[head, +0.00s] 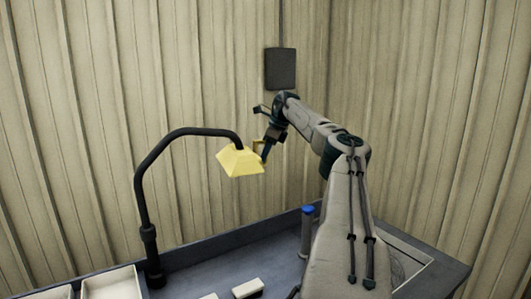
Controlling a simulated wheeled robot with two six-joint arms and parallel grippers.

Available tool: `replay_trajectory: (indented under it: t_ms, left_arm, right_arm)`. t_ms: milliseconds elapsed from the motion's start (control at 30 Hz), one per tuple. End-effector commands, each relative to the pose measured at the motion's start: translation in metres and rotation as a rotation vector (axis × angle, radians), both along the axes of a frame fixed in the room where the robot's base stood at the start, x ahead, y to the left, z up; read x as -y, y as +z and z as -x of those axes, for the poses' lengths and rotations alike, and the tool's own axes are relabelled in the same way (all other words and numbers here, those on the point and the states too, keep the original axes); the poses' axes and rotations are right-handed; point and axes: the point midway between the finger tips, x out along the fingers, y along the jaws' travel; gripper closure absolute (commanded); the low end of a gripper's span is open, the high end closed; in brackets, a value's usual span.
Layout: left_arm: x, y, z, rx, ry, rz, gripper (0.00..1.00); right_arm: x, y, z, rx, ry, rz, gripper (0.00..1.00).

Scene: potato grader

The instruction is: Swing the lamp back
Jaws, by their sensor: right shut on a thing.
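The lamp has a yellow, flared shade (240,161) hanging from the end of a black bent arm (185,133). Its black post (150,250) stands on the bench at the left. My right gripper (262,150) is at the right side of the shade and shut on the lamp there. The exact grip point is small and partly hidden by the gripper. My left gripper is not in view.
The dark grey bench (230,258) runs along the bottom. White trays (112,284) sit at lower left, and a pale block (247,288) lies near the front. A blue-topped cylinder (308,225) stands beside my right arm. Corrugated walls and a dark wall box (280,68) are behind.

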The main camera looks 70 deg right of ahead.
Motion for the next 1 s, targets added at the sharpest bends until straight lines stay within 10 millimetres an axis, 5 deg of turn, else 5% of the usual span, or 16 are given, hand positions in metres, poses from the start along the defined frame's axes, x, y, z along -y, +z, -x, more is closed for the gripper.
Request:
replay_trajectory:
  t_ms: [167, 200, 300, 667, 1000]
  left_arm:
    - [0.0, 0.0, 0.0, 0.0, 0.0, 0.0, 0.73]
    - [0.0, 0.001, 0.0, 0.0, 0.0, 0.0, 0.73]
    - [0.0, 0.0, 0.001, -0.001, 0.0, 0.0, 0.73]
    - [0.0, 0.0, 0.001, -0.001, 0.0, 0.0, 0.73]
    - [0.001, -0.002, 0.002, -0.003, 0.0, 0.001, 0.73]
  right_arm:
    - [0.0, 0.003, -0.002, 0.008, 0.0, 0.001, 1.0]
    - [0.0, 0.003, -0.002, 0.009, 0.0, 0.002, 0.83]
    - [0.0, 0.003, -0.001, 0.008, 0.001, 0.003, 0.64]
    - [0.0, 0.004, 0.0, 0.005, 0.001, 0.001, 0.64]
    - [0.004, 0.059, 0.024, 0.005, -0.003, 0.006, 0.64]
